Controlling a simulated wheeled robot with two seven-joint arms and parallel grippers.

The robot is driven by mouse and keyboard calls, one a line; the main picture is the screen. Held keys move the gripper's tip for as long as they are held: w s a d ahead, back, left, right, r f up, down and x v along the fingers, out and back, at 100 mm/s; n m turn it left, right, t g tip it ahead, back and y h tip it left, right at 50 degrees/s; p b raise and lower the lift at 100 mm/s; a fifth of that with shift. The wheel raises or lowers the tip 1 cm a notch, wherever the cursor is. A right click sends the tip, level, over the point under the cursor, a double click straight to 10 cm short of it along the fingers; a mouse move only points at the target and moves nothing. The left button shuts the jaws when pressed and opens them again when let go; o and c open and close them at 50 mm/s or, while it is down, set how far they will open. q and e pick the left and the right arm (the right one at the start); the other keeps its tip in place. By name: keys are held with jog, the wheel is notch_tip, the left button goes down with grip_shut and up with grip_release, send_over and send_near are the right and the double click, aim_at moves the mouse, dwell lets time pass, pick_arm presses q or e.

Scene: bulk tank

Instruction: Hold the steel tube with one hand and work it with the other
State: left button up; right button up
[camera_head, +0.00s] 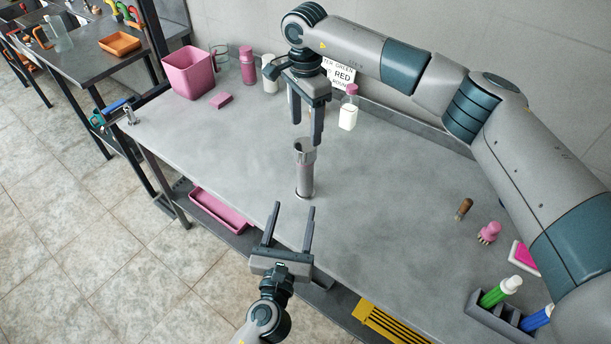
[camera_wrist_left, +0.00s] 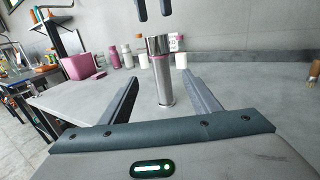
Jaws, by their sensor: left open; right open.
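The steel tube (camera_head: 304,178) stands upright on the grey table, with a wider shiny top part and a thin pink band below it. In the left wrist view the tube (camera_wrist_left: 163,82) stands ahead, between the lines of my open left fingers. My left gripper (camera_head: 291,212) is open and empty at the table's front edge, just short of the tube and not touching it. My right gripper (camera_head: 306,135) is open, pointing down above the top of the tube; its fingertips also show at the top of the left wrist view (camera_wrist_left: 154,12). I cannot tell the exact gap above the tube.
A pink bin (camera_head: 188,74), a pink sponge (camera_head: 221,100) and several bottles stand at the back left. A white bottle with a pink cap (camera_head: 348,112) stands behind my right gripper. Brushes and a grey caddy (camera_head: 492,318) are at right. The table around the tube is clear.

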aim_at(304, 167)
pick_arm(q)
jog(key=shift+w, duration=0.2)
jog(key=w+d, duration=0.1)
jog(key=w, duration=0.4)
jog(key=w+d, duration=0.1)
jog(key=w, duration=1)
jog(key=shift+w+d, duration=0.4)
grip_shut()
